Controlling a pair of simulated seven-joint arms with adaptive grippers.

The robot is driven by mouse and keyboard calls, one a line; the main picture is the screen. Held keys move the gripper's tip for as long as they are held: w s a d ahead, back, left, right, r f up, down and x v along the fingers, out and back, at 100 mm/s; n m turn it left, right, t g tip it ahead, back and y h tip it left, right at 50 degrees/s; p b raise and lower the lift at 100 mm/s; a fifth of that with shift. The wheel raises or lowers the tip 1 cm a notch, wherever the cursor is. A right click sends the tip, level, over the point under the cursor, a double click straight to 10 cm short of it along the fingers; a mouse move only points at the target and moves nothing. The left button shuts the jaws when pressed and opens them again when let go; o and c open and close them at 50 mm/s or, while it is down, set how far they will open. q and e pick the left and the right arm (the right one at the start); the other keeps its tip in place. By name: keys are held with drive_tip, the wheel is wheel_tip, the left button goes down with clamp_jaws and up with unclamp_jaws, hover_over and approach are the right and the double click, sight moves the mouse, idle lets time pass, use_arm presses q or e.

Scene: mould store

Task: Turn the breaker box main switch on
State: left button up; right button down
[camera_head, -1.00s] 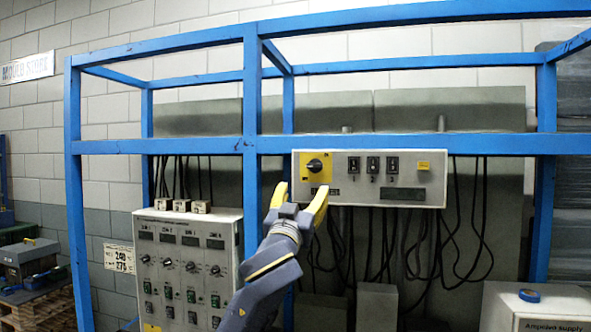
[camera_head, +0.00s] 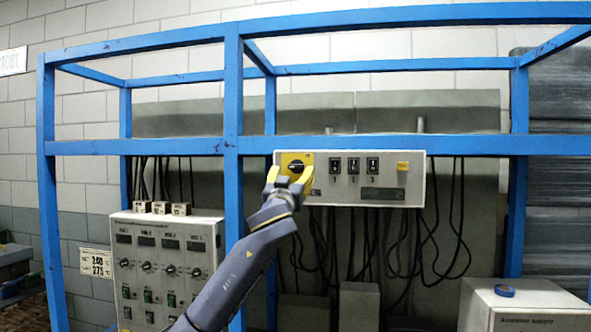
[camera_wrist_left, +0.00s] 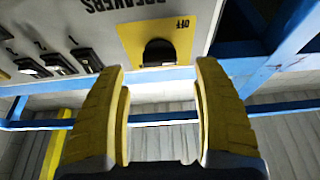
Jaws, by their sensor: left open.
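The breaker box (camera_head: 385,195) is a pale panel mounted on the blue frame in the head view. Its main switch (camera_head: 296,167) is a black rotary knob on a yellow plate at the panel's left end. In the left wrist view the knob (camera_wrist_left: 158,52) shows upside down, with "OFF" on the yellow plate (camera_wrist_left: 132,38) beside it. My left gripper (camera_head: 288,176) has yellow fingers, open and empty, just in front of and below the knob. In the left wrist view the fingertips (camera_wrist_left: 160,68) stand either side of the knob's lower edge, and contact cannot be told. My right gripper is not in view.
Three small black breakers (camera_head: 354,166) and a yellow button (camera_head: 402,166) are to the knob's right. A blue upright (camera_head: 233,110) stands close at the left. Cables (camera_head: 395,245) hang below the box. A control cabinet (camera_head: 165,258) stands lower left.

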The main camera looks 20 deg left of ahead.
sight(295, 168)
use_arm(q)
drive_tip(key=shift+x, duration=2.45)
drive_tip(key=shift+o, duration=0.2)
drive_tip(key=c, duration=1.3)
drive_tip(key=shift+c, duration=0.2)
